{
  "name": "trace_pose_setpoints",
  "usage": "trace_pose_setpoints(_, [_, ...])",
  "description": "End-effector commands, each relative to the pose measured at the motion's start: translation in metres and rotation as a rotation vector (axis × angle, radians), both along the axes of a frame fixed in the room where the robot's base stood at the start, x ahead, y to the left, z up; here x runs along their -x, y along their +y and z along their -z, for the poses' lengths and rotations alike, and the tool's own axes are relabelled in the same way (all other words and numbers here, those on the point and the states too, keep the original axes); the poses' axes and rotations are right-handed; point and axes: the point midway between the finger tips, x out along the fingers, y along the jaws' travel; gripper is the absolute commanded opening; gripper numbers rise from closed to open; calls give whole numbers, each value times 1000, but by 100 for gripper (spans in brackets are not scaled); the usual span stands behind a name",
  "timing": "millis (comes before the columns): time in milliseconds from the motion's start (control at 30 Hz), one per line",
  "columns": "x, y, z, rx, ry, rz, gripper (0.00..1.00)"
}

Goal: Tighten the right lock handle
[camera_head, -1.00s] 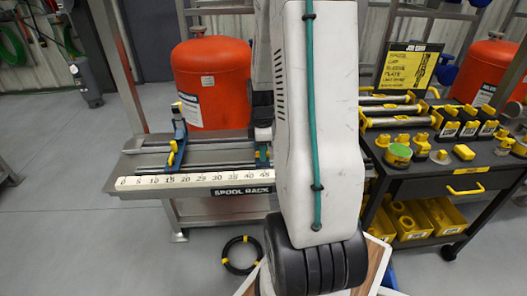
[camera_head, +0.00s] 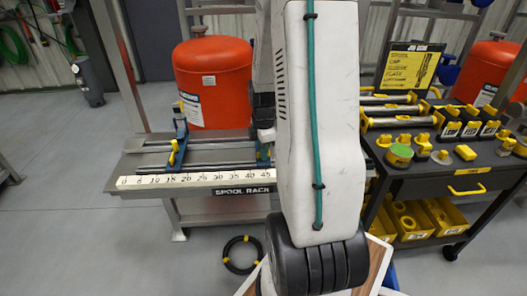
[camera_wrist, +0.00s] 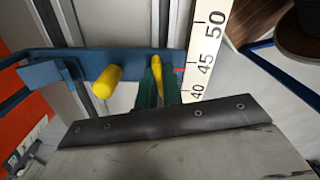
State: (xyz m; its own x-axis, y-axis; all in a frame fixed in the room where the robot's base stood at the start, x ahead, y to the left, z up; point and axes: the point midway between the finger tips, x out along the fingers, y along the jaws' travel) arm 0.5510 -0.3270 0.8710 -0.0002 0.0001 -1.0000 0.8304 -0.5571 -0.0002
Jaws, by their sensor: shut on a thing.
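The right lock handle (camera_wrist: 156,68) is a narrow yellow lever by the blue right bracket (camera_wrist: 130,62) of the rack in the wrist view. My gripper (camera_wrist: 158,82) has its green fingers closed around this lever. Its tips hide part of the lever. A second, thicker yellow knob (camera_wrist: 105,81) stands on the same bracket, left of the fingers and apart from them. In the head view my arm covers most of the right bracket. The left bracket (camera_head: 179,142), blue with yellow parts, stands clear of my arm.
The spool rack's ruler (camera_head: 195,180) runs along its front edge. A red tank (camera_head: 213,85) stands behind the rack. A black cart (camera_head: 470,178) with rods and yellow parts stands at the right. A black cable coil (camera_head: 241,255) lies on the floor.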

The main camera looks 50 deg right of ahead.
Motion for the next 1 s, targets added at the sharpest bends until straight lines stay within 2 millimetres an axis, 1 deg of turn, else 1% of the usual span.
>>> trace_pose_setpoints(100, [0, 0, 0, 0, 0, -44, 0])
trace_pose_setpoints(367, [0, 0, 0, 0, 0, -63, 0])
trace_pose_setpoints(533, [0, 0, 0, 0, 0, -243, 0])
trace_pose_setpoints(633, [0, 0, 0, 0, 0, -323, 0])
trace_pose_setpoints(933, [0, 0, 0, 0, 0, -348, 0])
trace_pose_setpoints(1000, [0, 0, 0, 0, 0, -385, 0])
